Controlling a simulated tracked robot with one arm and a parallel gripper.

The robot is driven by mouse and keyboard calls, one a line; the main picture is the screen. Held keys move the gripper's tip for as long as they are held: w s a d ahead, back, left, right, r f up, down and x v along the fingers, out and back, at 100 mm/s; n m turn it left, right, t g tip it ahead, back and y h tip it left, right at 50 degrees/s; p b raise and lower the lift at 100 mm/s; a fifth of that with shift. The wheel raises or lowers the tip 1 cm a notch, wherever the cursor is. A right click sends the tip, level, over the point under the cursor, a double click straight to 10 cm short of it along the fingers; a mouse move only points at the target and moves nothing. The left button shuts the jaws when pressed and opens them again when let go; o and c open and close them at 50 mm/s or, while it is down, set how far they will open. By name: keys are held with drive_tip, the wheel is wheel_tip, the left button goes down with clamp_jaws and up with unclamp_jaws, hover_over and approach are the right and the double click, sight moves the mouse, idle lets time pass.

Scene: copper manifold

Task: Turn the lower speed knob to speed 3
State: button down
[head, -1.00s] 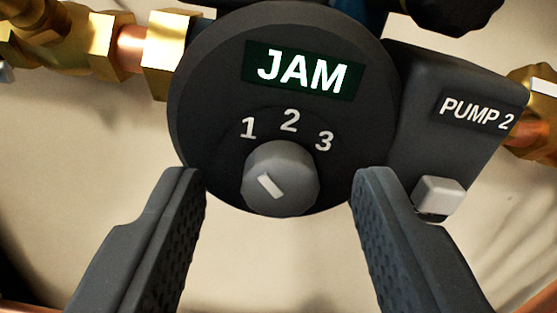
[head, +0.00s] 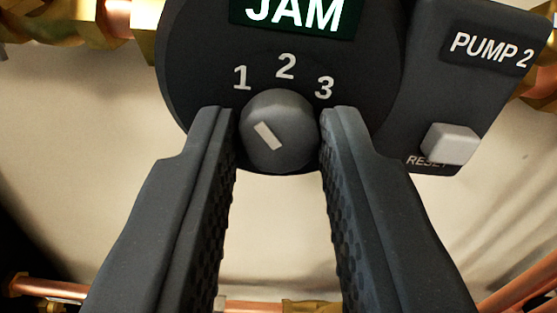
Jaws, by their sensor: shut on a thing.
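The grey speed knob (head: 279,130) sits low on the round dark pump face (head: 190,60), under the numerals 1, 2 and 3. Its pale pointer mark slants up to the left, toward the 1. My gripper (head: 279,128) is shut on the knob, one finger on its left side and one on its right. The label PUMP 2 (head: 492,50) is on the housing at the right. The display (head: 295,14) above the knob reads JAM and is partly cut off by the top edge.
A light grey reset button (head: 450,143) is on the housing to the right of my right finger. Brass fittings and copper pipe (head: 75,20) run at the upper left. More copper pipe (head: 50,289) crosses low behind my fingers. A pale wall is behind.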

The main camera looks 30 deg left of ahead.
drive_tip(key=m+p, duration=0.1)
drive_tip(key=p, duration=0.2)
drive_tip(key=m+p, duration=0.2)
drive_tip(key=p, duration=0.1)
drive_tip(key=m+p, duration=0.1)
drive_tip(key=p, duration=0.2)
drive_tip(key=shift+r, duration=0.25)
drive_tip(key=m+p, duration=0.4)
drive_tip(key=p, duration=0.2)
drive_tip(key=shift+m, duration=0.3)
drive_tip(key=m+p, duration=0.4)
drive_tip(key=shift+f+p, duration=0.2)
drive_tip(key=shift+p, duration=0.2)
drive_tip(key=m+p, duration=0.1)
drive_tip(key=m, duration=0.1)
drive_tip(key=shift+m+p, duration=0.3)
drive_tip(key=shift+d+f+m+p, duration=0.15)
drive_tip(key=shift+m+p, duration=0.35)
drive_tip(key=shift+m, duration=0.5)
drive_tip(key=c, duration=1.2)
unclamp_jaws()
